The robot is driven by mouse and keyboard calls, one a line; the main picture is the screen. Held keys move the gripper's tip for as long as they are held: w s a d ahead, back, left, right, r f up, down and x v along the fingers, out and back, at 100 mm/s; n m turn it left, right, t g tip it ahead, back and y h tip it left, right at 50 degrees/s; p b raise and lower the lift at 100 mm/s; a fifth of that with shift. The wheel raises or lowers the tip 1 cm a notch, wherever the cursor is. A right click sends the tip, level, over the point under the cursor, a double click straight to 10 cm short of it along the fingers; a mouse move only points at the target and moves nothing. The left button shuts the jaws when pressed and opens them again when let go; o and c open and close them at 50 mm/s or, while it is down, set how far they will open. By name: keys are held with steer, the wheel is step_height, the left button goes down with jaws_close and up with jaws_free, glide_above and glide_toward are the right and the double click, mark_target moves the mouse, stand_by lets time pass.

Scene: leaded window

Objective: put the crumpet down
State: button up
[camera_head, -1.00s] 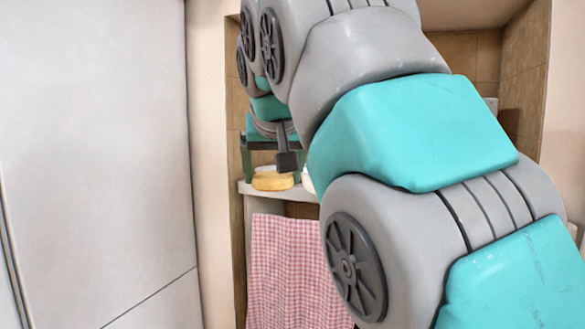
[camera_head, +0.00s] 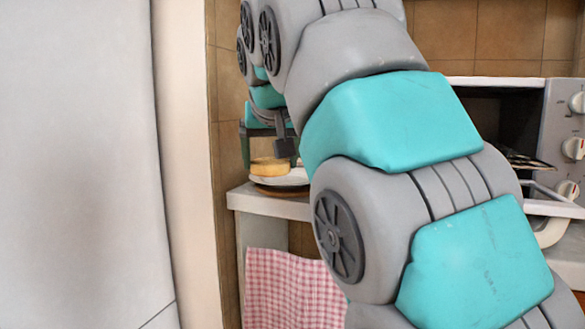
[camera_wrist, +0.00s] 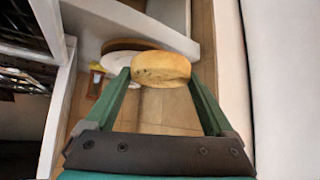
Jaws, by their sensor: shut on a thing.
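The crumpet (camera_head: 268,167) is a round, thick, golden-tan piece. It also shows in the wrist view (camera_wrist: 161,68), between the green fingers of my gripper (camera_wrist: 160,76), which is shut on it. In the head view my gripper (camera_head: 268,158) is partly hidden by my own arm. A white plate (camera_head: 290,178) is at the crumpet's lower right, and a brown round dish (camera_head: 272,190) is under the plate's edge. In the wrist view the white plate (camera_wrist: 118,62) lies beyond my left finger. I cannot tell whether the crumpet touches the plate.
The plates are on a pale counter (camera_head: 268,206) with a red checked cloth (camera_head: 285,287) hanging below. At right an open oven (camera_head: 553,130) with knobs has its door lowered. A large white panel (camera_head: 80,150) fills the left side. My arm hides much of the counter.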

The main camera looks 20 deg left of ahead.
steer(key=w+p, duration=0.1)
steer(key=w, duration=0.3)
steer(key=w+a+p, duration=0.1)
steer(key=w+p, duration=0.1)
steer(key=w, duration=0.3)
steer(key=w+f+p, duration=0.1)
steer(key=w+p, duration=0.1)
steer(key=w, duration=0.2)
steer(key=shift+w+a, duration=0.15)
steer(key=shift+a, duration=0.25)
steer(key=shift+w+f, duration=0.25)
step_height(320, 180, down, 2)
steer(key=shift+s+b, duration=0.1)
steer(key=shift+b, duration=0.85)
steer(key=shift+f, duration=0.65)
steer(key=shift+f, duration=0.1)
steer(key=shift+f+b, duration=0.15)
steer(key=shift+b, duration=0.2)
steer(key=o, duration=1.1)
steer(key=shift+c, duration=0.2)
